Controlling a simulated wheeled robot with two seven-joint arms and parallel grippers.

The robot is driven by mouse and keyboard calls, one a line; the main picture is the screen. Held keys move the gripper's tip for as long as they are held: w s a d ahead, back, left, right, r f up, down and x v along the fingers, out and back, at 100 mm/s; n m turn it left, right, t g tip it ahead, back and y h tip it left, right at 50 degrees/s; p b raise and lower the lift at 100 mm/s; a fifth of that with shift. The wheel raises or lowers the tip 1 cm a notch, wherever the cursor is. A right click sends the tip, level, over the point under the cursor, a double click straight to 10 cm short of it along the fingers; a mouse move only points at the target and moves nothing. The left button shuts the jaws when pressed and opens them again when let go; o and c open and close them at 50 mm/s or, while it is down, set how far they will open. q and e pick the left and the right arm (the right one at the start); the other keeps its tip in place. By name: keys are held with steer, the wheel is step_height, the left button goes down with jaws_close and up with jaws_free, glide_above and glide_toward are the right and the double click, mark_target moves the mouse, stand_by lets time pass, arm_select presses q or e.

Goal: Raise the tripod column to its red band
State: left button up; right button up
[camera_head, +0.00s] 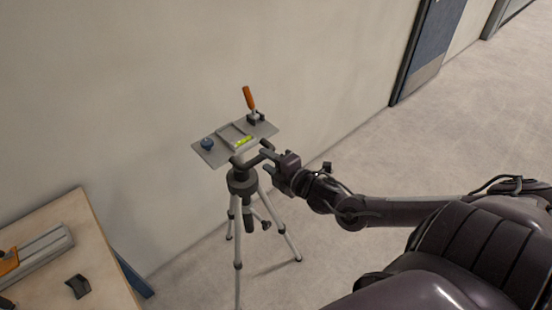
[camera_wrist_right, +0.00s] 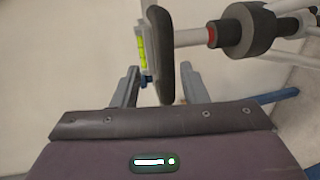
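The tripod (camera_head: 243,185) stands on the floor beside the wall, its silver legs spread. Its head has a dark crossbar (camera_head: 252,157) under a grey plate. In the right wrist view the crossbar (camera_wrist_right: 165,55) lies between the two fingers of my right gripper (camera_wrist_right: 160,82), with gaps visible on both sides. My right gripper (camera_head: 271,162) is open at the crossbar's right end in the head view. My left gripper is not in view.
The grey plate (camera_head: 211,154) carries a yellow-green level (camera_head: 243,141), an orange-handled clamp (camera_head: 249,98) and a blue knob (camera_head: 207,143). A wooden table (camera_head: 50,285) stands at lower left. Open floor (camera_head: 440,140) lies to the right.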

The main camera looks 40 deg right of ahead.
steer(key=shift+v, duration=1.85)
